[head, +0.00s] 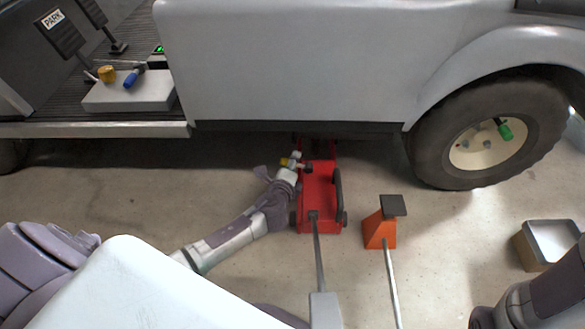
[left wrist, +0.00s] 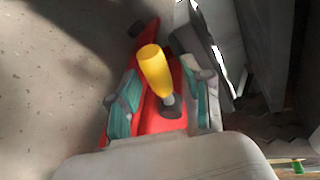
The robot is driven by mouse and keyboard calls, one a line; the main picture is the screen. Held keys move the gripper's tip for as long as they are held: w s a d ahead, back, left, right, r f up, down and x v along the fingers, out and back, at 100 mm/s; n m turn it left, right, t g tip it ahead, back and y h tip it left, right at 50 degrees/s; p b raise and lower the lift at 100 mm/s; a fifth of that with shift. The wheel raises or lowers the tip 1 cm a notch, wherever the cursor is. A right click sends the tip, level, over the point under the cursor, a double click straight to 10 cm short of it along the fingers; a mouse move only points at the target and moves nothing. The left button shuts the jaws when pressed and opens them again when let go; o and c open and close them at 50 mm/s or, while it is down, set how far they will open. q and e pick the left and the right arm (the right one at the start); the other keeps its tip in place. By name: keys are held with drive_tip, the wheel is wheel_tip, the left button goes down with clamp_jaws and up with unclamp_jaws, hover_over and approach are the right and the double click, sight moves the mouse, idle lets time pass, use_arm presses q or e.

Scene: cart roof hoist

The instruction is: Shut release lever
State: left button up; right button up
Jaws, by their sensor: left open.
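The release lever has a yellow grip and a dark base, and stands on the red floor jack (head: 318,195). In the left wrist view the yellow grip of the release lever (left wrist: 154,70) stands tilted between the teal pads of my left gripper (left wrist: 160,92). The jaws are open, with a gap on either side of the grip. My right arm shows at the lower right, with its gripper out of view.
The cart's grey side panel (head: 290,65) hangs over the jack. The jack's long handle (head: 319,255) runs toward me. An orange stand (head: 376,230) with a pole is right of it. A wheel (head: 487,140) and an open metal bin (head: 545,243) are farther right.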

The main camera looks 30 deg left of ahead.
use_arm(q)
drive_tip(key=shift+w, duration=0.3)
clamp_jaws()
idle(0.3)
